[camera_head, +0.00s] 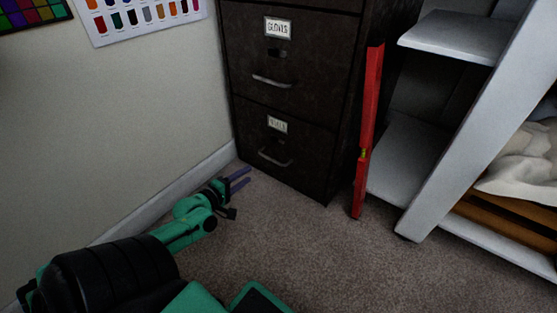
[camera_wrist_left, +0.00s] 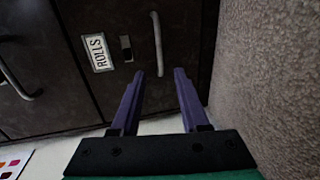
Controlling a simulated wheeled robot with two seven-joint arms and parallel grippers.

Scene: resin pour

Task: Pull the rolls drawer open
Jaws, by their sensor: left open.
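The rolls drawer (camera_head: 305,160) is the bottom drawer of the dark cabinet, and its front sits flush, shut. Its label reads ROLLS in the left wrist view (camera_wrist_left: 98,53). Its curved metal handle (camera_head: 274,160) shows below the label in the head view. My left gripper (camera_head: 249,176) is open and empty, low over the carpet just left of the handle, with its purple fingers pointing toward the cabinet. In the left wrist view the handle (camera_wrist_left: 158,45) lies ahead of the gap between the fingertips (camera_wrist_left: 160,71), apparently not touching them. My right gripper is out of view.
The gloves drawer (camera_head: 310,55) above is shut. A red level (camera_head: 368,130) leans at the cabinet's right side, beside a white shelf unit (camera_head: 455,125). The wall (camera_head: 150,120) runs close on the left. Carpet (camera_head: 310,235) in front of the cabinet is clear.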

